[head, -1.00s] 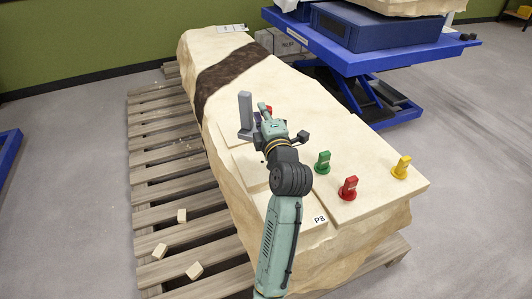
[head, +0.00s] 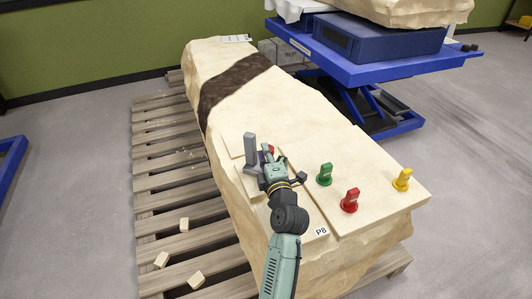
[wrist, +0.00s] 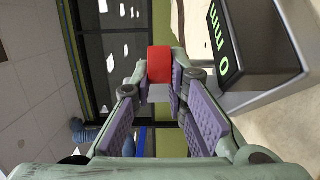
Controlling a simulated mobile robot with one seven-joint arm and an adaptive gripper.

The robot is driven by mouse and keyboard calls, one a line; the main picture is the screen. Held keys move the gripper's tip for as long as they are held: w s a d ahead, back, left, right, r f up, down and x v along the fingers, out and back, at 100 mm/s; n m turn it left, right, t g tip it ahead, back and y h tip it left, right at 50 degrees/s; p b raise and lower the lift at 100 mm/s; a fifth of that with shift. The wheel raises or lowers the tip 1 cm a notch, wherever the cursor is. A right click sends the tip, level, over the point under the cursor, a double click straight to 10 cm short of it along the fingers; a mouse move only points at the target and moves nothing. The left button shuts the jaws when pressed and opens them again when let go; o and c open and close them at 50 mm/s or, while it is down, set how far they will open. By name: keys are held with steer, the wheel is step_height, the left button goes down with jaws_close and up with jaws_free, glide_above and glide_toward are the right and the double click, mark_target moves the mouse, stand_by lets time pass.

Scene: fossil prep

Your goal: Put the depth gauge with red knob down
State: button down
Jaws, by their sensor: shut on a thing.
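The depth gauge shows in the head view as a grey upright body (head: 250,150), with a bit of its red knob (head: 270,149) behind my gripper (head: 272,162). In the wrist view the red knob (wrist: 160,64) is at the ends of my gripper's purple-padded fingers (wrist: 161,88), and a grey body with a green-digit display (wrist: 262,50) is at the upper right. My gripper is shut on the gauge over the stepped near-left part of the pale stone block (head: 285,95).
Green (head: 325,174), red (head: 349,200) and yellow (head: 401,180) knobbed pieces stand on the block's near right part. A P8 label (head: 321,231) lies near the front edge. A slatted wooden pallet (head: 160,205) lies beneath. A blue lift table (head: 400,62) stands behind.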

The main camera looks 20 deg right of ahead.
steer(key=c, duration=2)
jaws_free()
steer(key=o, duration=0.4)
steer(key=shift+s, duration=0.1)
steer(key=s+b, duration=0.1)
steer(key=s, duration=0.3)
steer(key=s+a+b, duration=0.1)
steer(key=s+b, duration=0.1)
steer(key=s, duration=0.1)
steer(key=s+b, duration=0.2)
steer(key=s, duration=0.2)
steer(key=shift+s+a, duration=0.2)
steer(key=shift+s, duration=0.15)
